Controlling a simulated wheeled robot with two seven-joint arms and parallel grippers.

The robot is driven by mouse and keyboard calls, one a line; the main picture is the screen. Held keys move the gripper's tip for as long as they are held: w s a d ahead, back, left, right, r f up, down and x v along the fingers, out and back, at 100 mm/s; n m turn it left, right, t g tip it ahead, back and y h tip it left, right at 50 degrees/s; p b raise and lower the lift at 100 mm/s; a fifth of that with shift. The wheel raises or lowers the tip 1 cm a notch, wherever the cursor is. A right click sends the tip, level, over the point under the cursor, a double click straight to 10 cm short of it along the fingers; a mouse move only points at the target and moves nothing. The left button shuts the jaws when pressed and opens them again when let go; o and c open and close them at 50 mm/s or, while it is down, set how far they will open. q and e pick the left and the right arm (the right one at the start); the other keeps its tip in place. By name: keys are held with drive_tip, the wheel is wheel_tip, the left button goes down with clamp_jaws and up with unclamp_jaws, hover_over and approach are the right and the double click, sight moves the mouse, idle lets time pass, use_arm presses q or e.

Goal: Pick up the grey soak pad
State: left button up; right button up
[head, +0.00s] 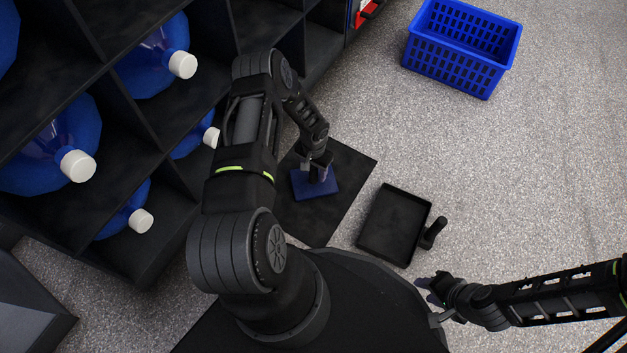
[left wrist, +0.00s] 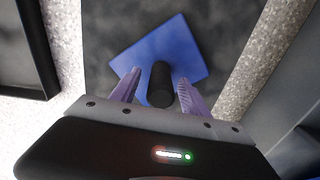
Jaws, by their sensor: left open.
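A flat blue square pad (head: 325,189) with an upright black post for a grip lies on a dark mat (head: 349,164); I see no plainly grey pad apart from this dark grey mat. In the left wrist view the pad (left wrist: 185,45) lies beyond the fingers, and its black post (left wrist: 160,84) stands between them. My left gripper (head: 317,163) is open, with one finger (left wrist: 158,90) on each side of the post; gaps show beside it. My right gripper (head: 437,287) is low at the right, away from the pad; its jaws are too small to read.
A black shallow tray (head: 427,203) with a black handle (head: 433,233) lies right of the mat. A blue crate (head: 452,75) stands at the back right. A dark shelf with several blue water bottles (head: 160,60) borders the left. Speckled floor is clear at right.

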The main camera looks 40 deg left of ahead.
use_arm(q)
drive_tip(key=shift+c, duration=0.4)
clamp_jaws()
idle(1.1)
